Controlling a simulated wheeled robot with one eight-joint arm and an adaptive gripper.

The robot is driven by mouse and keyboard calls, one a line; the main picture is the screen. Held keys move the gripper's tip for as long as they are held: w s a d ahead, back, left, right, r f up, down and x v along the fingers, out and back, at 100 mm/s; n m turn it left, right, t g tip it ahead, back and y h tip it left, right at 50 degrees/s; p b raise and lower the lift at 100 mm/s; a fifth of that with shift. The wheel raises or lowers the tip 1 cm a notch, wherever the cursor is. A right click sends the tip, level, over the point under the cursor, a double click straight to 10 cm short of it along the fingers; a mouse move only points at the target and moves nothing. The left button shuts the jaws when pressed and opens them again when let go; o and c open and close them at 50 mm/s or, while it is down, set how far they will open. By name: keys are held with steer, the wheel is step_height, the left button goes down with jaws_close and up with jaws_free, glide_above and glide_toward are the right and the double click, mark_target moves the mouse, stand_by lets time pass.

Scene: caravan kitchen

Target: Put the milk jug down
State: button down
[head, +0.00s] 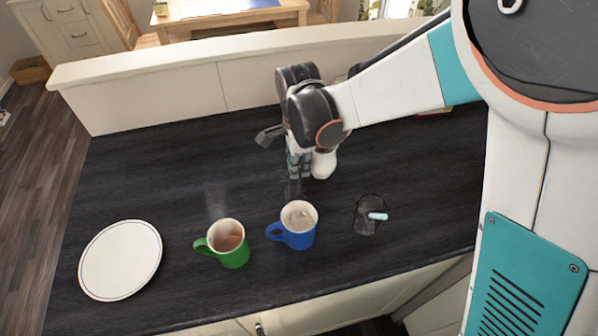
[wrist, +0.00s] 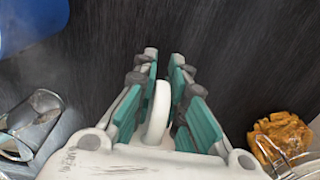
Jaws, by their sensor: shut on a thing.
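My gripper (head: 299,172) points down over the dark counter, behind the mugs. Its teal fingers (wrist: 163,75) are closed on a white upright part, likely the handle of the milk jug (wrist: 157,112). The white jug (head: 323,163) shows just right of the fingers in the head view. Most of it is hidden by my wrist. I cannot tell whether its base touches the counter. A blue mug (head: 304,238) with pale contents stands in front of the gripper, and its blue side also shows in the wrist view (wrist: 28,22).
A green mug (head: 236,258) with brown drink steams left of the blue one. A white plate (head: 120,260) lies far left. A dark see-through item (head: 366,226) with a pale stick lies right. The wrist view shows an orange item (wrist: 278,138) at right. A low wall (head: 160,95) edges the counter.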

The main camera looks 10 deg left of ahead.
steer(key=shift+f+b, duration=0.4)
steer(key=shift+f, duration=0.7)
steer(key=shift+f, duration=0.1)
steer(key=c, duration=1.6)
jaws_free()
steer(key=shift+c, duration=0.2)
step_height(320, 180, up, 12)
steer(key=p, duration=0.3)
